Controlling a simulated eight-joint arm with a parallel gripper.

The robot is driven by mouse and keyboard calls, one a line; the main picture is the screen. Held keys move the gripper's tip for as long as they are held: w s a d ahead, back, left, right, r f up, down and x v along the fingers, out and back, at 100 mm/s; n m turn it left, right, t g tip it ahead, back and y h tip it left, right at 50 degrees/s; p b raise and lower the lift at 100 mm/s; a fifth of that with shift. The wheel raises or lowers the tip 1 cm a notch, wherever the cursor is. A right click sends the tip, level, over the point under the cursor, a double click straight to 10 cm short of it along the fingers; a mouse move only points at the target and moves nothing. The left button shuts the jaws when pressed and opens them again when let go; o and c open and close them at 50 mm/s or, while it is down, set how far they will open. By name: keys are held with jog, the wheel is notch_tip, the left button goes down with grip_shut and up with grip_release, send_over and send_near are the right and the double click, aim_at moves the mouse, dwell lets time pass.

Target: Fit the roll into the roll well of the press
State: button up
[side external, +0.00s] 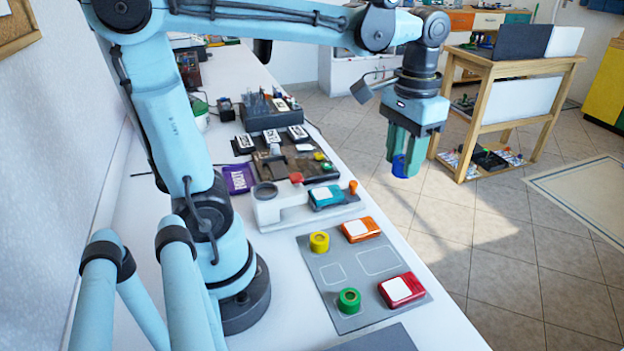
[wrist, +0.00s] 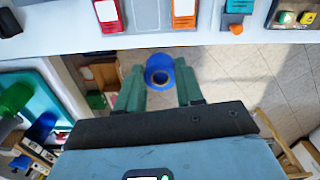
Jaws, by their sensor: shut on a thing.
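My gripper (side external: 403,155) is shut on a blue roll (side external: 401,168), high up and out beyond the right edge of the white table, over the floor. In the wrist view the roll (wrist: 158,60) sits between my green fingertips (wrist: 159,72), its round hole visible. The white press (side external: 275,212) stands on the table, left of and below my gripper in the side view. A round dark opening, apparently the roll well (side external: 265,190), is at its left end and looks empty. A teal cassette (side external: 327,196) lies on its right part, beside an orange knob (side external: 353,187).
A grey mat (side external: 345,285) in front of the press holds a yellow roll (side external: 319,242), a green roll (side external: 349,300), an orange cassette (side external: 361,229) and a red cassette (side external: 402,290). A dark panel (side external: 320,170) with a red knob nearby stands behind the press. A wooden cart (side external: 510,70) is behind right.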

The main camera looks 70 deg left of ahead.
jog(key=s+a+r+n, duration=0.1)
jog(key=s+a+n, duration=0.3)
jog(key=s+n, duration=0.35)
jog(key=n, duration=1.1)
send_over(266, 194)
notch_tip(266, 194, down, 7)
jog(key=shift+f, duration=2.2)
jog(key=shift+f, duration=0.25)
